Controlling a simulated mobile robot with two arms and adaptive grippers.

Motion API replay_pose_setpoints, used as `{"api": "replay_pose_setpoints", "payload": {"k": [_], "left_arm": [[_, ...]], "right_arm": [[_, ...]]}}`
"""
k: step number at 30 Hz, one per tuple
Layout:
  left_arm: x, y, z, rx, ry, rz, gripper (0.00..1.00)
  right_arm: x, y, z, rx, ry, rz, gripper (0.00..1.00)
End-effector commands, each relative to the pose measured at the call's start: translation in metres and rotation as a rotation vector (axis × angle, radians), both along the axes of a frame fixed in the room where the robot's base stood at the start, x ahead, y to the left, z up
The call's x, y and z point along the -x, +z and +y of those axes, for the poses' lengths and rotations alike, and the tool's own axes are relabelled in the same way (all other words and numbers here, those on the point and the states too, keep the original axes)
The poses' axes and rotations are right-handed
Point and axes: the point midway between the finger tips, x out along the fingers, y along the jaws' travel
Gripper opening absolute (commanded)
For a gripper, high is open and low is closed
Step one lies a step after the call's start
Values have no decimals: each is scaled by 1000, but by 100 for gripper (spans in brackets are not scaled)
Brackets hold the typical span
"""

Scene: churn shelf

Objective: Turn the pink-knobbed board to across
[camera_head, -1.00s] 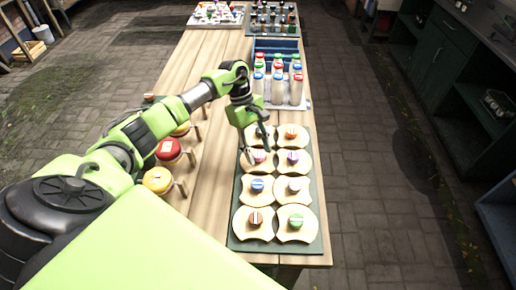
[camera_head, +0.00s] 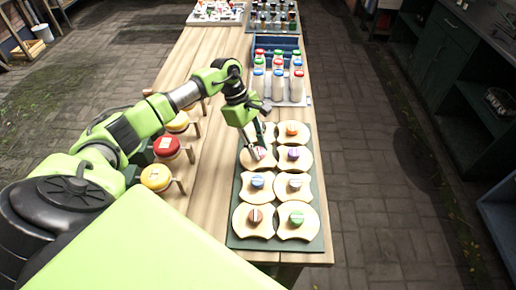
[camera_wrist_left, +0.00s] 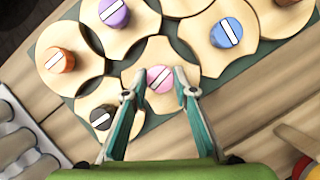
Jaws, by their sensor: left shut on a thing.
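The pink knob (camera_wrist_left: 159,78) is between the fingertips of my left gripper (camera_wrist_left: 160,84) in the left wrist view. The gripper is shut on it. Its white stripe runs diagonally there. The knob sits on a pale wooden board (camera_wrist_left: 158,51) with curved notches. In the head view my left gripper (camera_head: 255,154) reaches down to this board, second from the far end of the left column. The gripper partly hides the pink knob (camera_head: 261,153). My right gripper is not in view.
Neighbouring boards carry blue (camera_wrist_left: 226,33), purple (camera_wrist_left: 114,13), orange (camera_wrist_left: 60,60) and black (camera_wrist_left: 101,117) knobs, close around the pink one. All lie on a dark green base (camera_head: 235,232). Capped bottles (camera_head: 278,85) stand beyond. Round red and yellow pieces (camera_head: 166,146) stand left of the boards.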

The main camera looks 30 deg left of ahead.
Motion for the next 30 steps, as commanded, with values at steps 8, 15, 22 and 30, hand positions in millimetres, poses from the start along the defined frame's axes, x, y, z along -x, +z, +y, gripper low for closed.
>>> {"api": "replay_pose_setpoints", "payload": {"k": [8, 15, 22, 30], "left_arm": [[3, -3, 1, -3, 256, -2, 4], [4, -3, 0, -4, 484, -4, 4], [4, -3, -1, -2, 703, -5, 4], [5, -3, -3, -2, 953, -5, 4]], "right_arm": [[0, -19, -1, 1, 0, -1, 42], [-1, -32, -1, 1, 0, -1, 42], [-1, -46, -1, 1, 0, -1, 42], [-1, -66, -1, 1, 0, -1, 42]]}}
